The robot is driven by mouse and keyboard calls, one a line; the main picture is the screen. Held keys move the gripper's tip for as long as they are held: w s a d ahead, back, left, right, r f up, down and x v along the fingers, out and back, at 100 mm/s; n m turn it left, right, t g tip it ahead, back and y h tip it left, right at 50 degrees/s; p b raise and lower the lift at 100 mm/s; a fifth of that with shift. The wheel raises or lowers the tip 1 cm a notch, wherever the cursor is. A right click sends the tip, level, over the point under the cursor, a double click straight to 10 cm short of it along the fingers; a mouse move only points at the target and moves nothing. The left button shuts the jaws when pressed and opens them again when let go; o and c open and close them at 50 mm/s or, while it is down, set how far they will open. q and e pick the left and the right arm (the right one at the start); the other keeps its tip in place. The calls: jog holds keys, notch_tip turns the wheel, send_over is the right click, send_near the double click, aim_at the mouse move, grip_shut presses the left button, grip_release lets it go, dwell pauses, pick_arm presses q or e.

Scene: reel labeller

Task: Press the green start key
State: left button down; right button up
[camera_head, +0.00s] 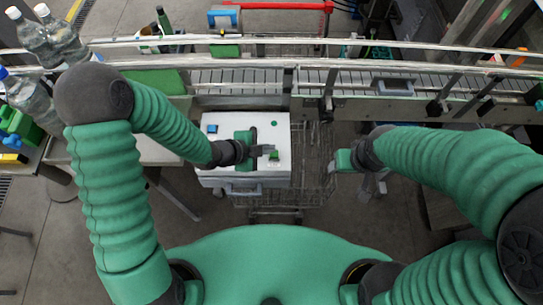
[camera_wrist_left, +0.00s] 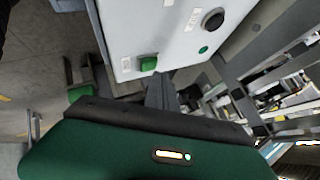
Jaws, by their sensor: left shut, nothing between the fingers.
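The reel labeller is a white box (camera_head: 222,171) in the middle of the head view, below the conveyor. A green key (camera_head: 274,155) sits on its top face; it also shows in the left wrist view (camera_wrist_left: 148,63), at the panel's edge. My left gripper (camera_head: 268,150) is over the box with its fingertips close to the green key. In the left wrist view its grey fingers (camera_wrist_left: 161,92) are shut and empty, just beside and below the key; I cannot tell whether they touch it. My right gripper (camera_head: 334,167) hangs to the right of the box, its fingers too small to read.
A blue square (camera_head: 212,128) and a small green disc (camera_head: 274,123) are also on the box. A black knob (camera_wrist_left: 213,19) shows in the wrist view. The conveyor (camera_head: 250,77) runs behind. A wire cart (camera_head: 308,150) stands beside the box; bottles (camera_head: 32,100) stand at left.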

pick_arm(q)
jog(key=shift+a+f, duration=0.1)
jog(key=shift+f, duration=0.1)
jog(key=shift+d+r, duration=0.1)
jog(key=shift+d, duration=1.05)
jog(key=shift+a, duration=0.9)
jog(key=shift+d, duration=0.75)
jog(key=shift+a, duration=0.6)
pick_arm(e)
jog(key=shift+d+f, duration=0.15)
jog(key=shift+d, duration=0.05)
pick_arm(q)
jog(key=shift+d, duration=0.1)
jog(key=shift+s+d+f+b, duration=0.1)
jog(key=shift+d+f+b, duration=0.25)
jog(key=shift+d+b, duration=0.2)
pick_arm(e)
jog(key=shift+d+f, duration=0.45)
jog(key=shift+f, duration=0.1)
